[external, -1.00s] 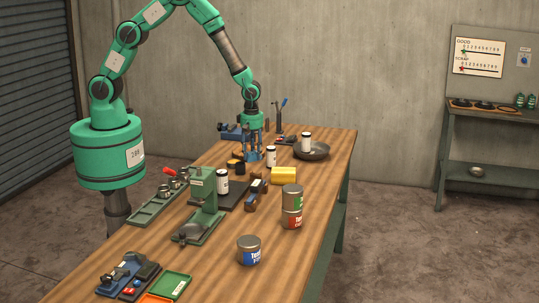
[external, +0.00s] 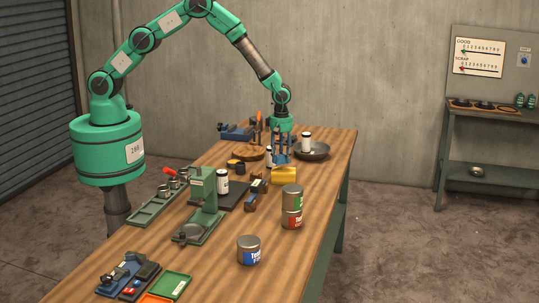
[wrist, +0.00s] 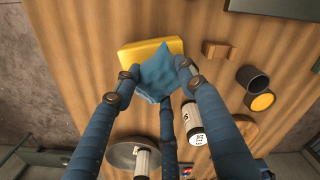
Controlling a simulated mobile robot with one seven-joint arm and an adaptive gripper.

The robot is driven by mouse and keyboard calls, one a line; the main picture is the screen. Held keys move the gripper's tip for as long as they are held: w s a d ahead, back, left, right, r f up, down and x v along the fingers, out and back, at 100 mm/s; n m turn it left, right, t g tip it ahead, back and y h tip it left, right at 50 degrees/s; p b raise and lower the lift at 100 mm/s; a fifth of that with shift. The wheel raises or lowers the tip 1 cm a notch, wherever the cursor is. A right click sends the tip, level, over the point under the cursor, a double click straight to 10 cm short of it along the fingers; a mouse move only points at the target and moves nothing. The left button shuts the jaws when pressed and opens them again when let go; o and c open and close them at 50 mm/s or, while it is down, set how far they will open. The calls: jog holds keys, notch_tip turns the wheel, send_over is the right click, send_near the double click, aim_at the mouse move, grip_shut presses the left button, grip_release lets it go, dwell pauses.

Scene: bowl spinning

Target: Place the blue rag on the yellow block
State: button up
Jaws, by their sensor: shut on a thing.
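My gripper (wrist: 156,75) is shut on the blue rag (wrist: 158,70), with its fingers around the cloth in the wrist view. The yellow block (wrist: 135,53) lies on the table, and the rag overlaps part of it in that view. In the external view my gripper (external: 281,160) is just above the far side of the yellow block (external: 284,176). I cannot tell whether the rag touches the block.
A dark pan (external: 316,151) with a white bottle (external: 306,142) stands to the right of my gripper. Another white bottle (wrist: 193,123) is close to the fingers. Stacked cans (external: 291,207) stand nearer the camera. The table's right front is clear.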

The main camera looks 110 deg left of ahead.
aim_at(283, 155)
jog(key=shift+w, duration=0.1)
dwell(0.3)
jog(key=shift+w+a, duration=0.15)
jog(key=shift+w, duration=0.3)
jog(key=shift+f+p, duration=0.55)
jog(key=shift+f, duration=1.25)
jog(key=shift+f, duration=0.1)
jog(key=o, duration=1.1)
jog(key=shift+c, duration=0.2)
notch_tip(283, 155, up, 12)
jog(key=shift+b, duration=0.8)
